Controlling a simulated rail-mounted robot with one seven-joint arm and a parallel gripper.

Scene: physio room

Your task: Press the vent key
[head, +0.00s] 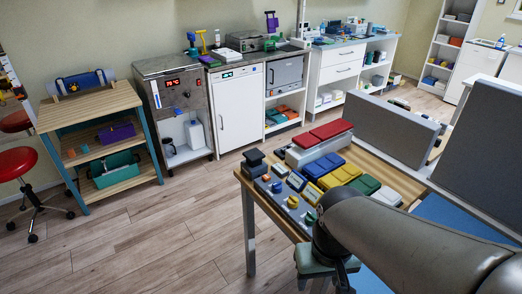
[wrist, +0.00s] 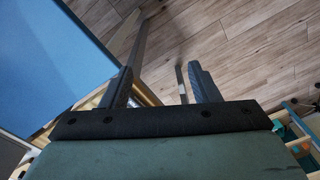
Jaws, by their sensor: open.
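I cannot tell a vent key for certain in either view; any marking is too small to read. A steel cabinet (head: 185,112) with a red lit display (head: 173,82) and small controls stands at the back left. A white cabinet (head: 238,110) with a small panel (head: 227,75) and a grey-fronted unit (head: 286,75) stand to its right. My gripper is at the bottom middle of the head view, beside the wooden table's near end, far from these cabinets. In the wrist view my gripper (wrist: 162,88) has its two dark fingers apart, with nothing between them but floor and a thin post.
The wooden table (head: 259,200) holds small devices, yellow and blue blocks (head: 323,165) and red pads (head: 331,129). A wooden shelf unit (head: 92,108) and red stool (head: 18,162) stand left. Bare floor (head: 150,230) lies between the table and cabinets.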

